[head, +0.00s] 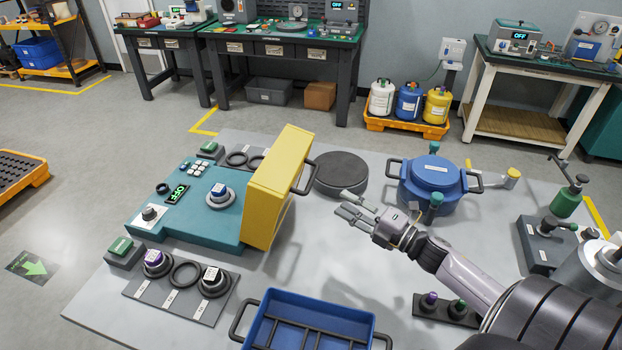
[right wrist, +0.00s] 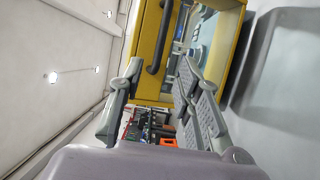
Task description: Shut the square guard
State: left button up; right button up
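The square guard (head: 278,185) is a yellow box-shaped cover standing swung up on its edge at the right side of the teal machine (head: 190,205). Its black handle (head: 304,178) faces right, towards my right gripper (head: 352,207). The gripper is open and empty, a short way right of the handle and apart from it. In the right wrist view, the yellow guard (right wrist: 228,5) and its handle (right wrist: 160,38) show ahead, beyond the spread fingers of the gripper (right wrist: 158,70). My left gripper is not in view.
A dark round disc (head: 341,174) lies behind the gripper, and a blue round-lidded vessel (head: 433,180) stands to its right. A blue tray (head: 318,307) sits at the table's front. The grey table (head: 345,260) is clear between guard and tray.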

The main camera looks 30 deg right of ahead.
aim_at(311, 180)
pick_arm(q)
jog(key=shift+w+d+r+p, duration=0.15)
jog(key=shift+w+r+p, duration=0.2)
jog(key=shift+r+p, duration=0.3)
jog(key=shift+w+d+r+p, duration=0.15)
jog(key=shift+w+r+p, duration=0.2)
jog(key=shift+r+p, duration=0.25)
pick_arm(e)
jog(key=shift+x, duration=6.1)
jog(key=shift+d+f, duration=0.1)
jog(key=shift+d, duration=0.05)
jog(key=shift+c, duration=0.2)
grip_shut()
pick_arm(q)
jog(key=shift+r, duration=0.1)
